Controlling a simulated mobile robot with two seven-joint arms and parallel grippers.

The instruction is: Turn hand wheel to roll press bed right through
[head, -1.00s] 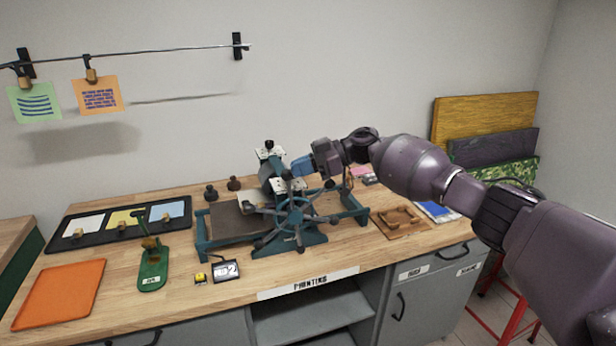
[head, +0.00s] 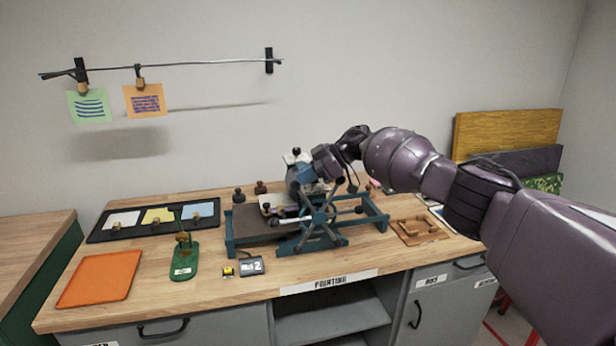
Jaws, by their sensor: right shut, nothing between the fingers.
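The press (head: 378,217) stands on the wooden bench, with a teal frame and a roller unit at its middle. Its hand wheel (head: 318,216) faces me, with several spokes ending in dark knobs. The dark flat press bed (head: 250,224) shows mainly on the left side of the frame, left of the roller. My right gripper (head: 303,178) comes in from the right and is shut and empty above the wheel hub, close to the upper spokes. Whether it touches a spoke is unclear. My left gripper is out of view.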

